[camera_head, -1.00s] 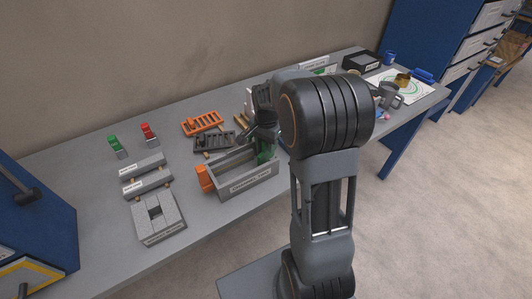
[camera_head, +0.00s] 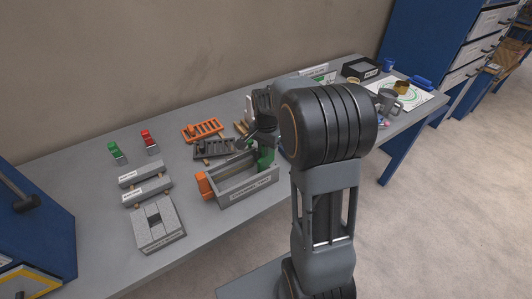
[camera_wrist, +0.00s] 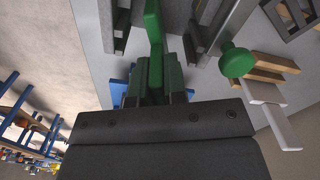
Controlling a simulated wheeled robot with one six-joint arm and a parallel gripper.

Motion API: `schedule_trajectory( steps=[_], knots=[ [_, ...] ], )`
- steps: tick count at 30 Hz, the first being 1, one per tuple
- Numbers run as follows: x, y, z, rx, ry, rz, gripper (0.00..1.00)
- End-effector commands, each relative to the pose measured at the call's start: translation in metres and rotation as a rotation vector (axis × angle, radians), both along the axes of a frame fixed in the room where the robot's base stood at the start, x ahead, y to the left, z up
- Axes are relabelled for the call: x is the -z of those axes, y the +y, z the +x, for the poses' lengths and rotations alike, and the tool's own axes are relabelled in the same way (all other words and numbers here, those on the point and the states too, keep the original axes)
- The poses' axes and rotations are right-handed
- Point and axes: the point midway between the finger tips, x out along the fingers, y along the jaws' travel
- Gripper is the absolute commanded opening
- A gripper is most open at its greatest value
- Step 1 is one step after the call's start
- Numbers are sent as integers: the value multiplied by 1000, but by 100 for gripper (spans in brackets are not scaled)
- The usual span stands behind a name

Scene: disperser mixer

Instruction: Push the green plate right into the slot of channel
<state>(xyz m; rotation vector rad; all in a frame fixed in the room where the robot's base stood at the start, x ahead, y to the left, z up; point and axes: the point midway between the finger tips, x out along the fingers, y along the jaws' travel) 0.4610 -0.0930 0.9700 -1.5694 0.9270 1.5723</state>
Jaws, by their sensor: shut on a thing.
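The grey channel (camera_head: 243,192) is a long open trough with a label on its front wall, near the bench's front edge. An orange end piece (camera_head: 203,184) stands at its left end. The green plate (camera_head: 266,158) is at its right end, partly hidden by my arm. My gripper (camera_head: 257,141) is over that end. In the wrist view my gripper (camera_wrist: 163,78) is shut on the green plate (camera_wrist: 154,28), which reaches from between the fingers toward a gap between grey walls. I cannot tell how deep the plate sits in the slot.
A dark rack (camera_head: 213,148) and an orange rack (camera_head: 202,130) lie behind the channel. Grey blocks (camera_head: 155,225) stand to the left. A green round knob (camera_wrist: 236,60) is close to my gripper in the wrist view.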

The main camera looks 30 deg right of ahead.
Motion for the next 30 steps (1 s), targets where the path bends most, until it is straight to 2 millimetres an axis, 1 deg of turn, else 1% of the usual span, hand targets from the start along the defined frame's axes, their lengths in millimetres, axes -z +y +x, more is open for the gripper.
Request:
schedule_trajectory(
  steps=[1, 6, 14, 17, 18, 19, 24, 30],
  knots=[
    [-9, 0, 1, 0, -6, -1, 0],
    [-41, 0, 1, 0, -7, -2, 0],
    [-85, 0, 1, 0, -3, -1, 0],
    [-108, -1, 0, 1, 4, 1, 0],
    [-117, -1, 0, -22, 9, 2, 0],
    [-123, -1, 0, -78, 11, 3, 0],
    [-128, -1, 0, -420, 11, 6, 0],
    [-127, -1, 1, -791, 7, 6, 0]
  ],
)
